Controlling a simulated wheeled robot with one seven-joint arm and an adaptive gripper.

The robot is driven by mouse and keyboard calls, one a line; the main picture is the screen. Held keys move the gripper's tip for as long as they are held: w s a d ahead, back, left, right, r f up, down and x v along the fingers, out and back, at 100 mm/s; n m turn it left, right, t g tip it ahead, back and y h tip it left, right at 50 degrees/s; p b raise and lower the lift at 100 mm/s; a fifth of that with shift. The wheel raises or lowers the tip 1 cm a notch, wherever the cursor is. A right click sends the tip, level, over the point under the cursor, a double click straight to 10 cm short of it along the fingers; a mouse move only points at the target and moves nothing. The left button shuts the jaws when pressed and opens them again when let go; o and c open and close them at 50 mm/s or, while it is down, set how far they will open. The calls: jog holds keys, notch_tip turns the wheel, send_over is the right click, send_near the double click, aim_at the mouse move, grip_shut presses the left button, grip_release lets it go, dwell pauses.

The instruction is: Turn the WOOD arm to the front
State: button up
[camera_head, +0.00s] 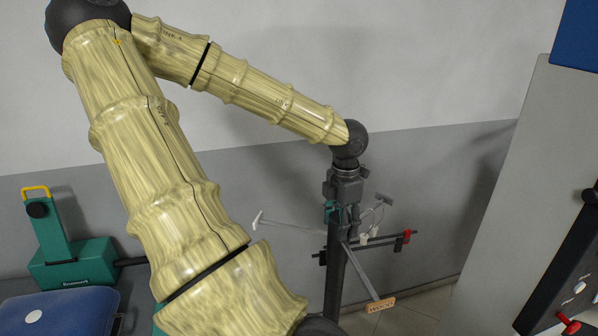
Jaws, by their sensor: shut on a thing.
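The WOOD arm (361,270) is a grey bar that slopes from the dark upright post (334,280) down and to the right, toward the camera. A wooden tag (380,305) reading WOOD is at its outer end. My gripper (349,228) points down at the post, just above the inner end of the WOOD arm. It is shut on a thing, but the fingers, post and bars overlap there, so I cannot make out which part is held.
Other thin bars leave the post: one with a white end (257,220) at left, one at upper right (384,199), and a crossbar with a red clip (406,236). A green device (70,262) and blue case (55,312) stand left. A grey panel rises right.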

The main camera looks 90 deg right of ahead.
jog(key=o, duration=1.4)
jog(key=shift+w, duration=0.1)
jog(key=shift+o, duration=0.2)
notch_tip(320, 180, up, 12)
jog(key=shift+d, duration=0.1)
